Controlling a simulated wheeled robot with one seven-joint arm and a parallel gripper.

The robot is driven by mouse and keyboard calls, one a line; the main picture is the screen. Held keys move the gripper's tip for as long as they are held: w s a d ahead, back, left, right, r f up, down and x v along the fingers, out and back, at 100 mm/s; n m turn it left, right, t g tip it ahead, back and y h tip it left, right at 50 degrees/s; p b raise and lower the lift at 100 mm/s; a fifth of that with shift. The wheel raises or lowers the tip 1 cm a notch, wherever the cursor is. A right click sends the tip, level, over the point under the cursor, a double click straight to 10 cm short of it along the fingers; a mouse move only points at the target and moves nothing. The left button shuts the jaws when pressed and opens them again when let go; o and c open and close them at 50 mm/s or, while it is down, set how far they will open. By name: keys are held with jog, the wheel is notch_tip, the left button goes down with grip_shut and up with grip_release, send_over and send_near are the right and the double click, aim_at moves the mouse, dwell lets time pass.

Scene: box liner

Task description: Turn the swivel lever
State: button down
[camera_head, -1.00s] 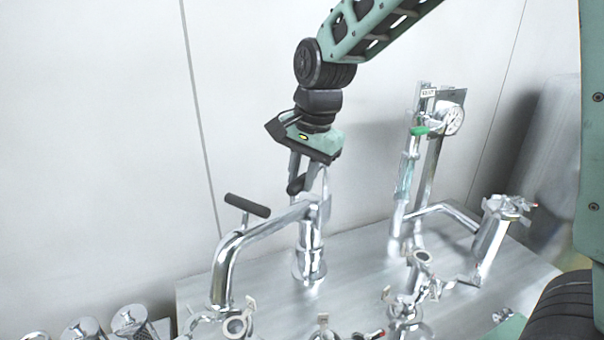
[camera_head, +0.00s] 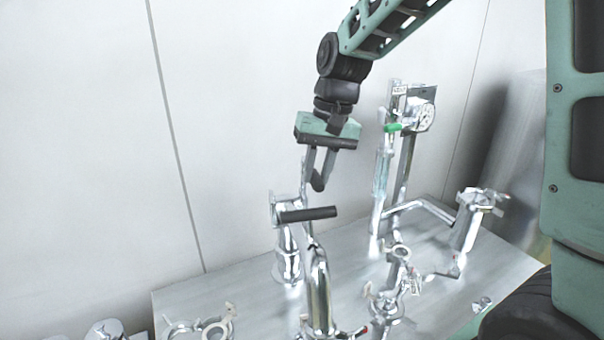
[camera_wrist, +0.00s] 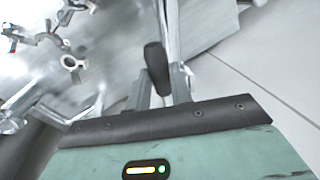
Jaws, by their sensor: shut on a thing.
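The swivel lever is a shiny bent metal pipe (camera_head: 319,290) on an upright metal post (camera_head: 287,258), with a black bar handle (camera_head: 307,214) sticking out sideways. Its pipe arm points toward the head camera. My gripper (camera_head: 317,178) points down at the top of the lever near the post, shut on part of it. The exact contact is partly hidden by the fingers. In the wrist view, a dark rounded grip (camera_wrist: 156,68) shows between my gripper's fingers (camera_wrist: 163,88), beside a shiny metal bar (camera_wrist: 172,35).
A tall metal stand (camera_head: 403,170) with a dial and green handle rises to the right. Metal pipe fittings (camera_head: 392,285) stand on the metal table (camera_head: 245,285) in front and to the right. A plain wall is behind.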

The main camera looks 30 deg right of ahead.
jog(key=w+d+n+g+p, duration=0.2)
jog(key=w+d+n+p, duration=0.3)
jog(key=w+d+n, duration=0.4)
jog(key=shift+d+n+h, duration=0.4)
jog(key=shift+d+n, duration=0.45)
jog(key=shift+n, duration=1.65)
jog(key=c, duration=1.3)
grip_release()
jog(key=shift+o, duration=0.2)
notch_tip(320, 180, up, 17)
jog(key=w+d+b, duration=0.2)
jog(key=shift+w+b, duration=0.35)
jog(key=shift+a, duration=0.15)
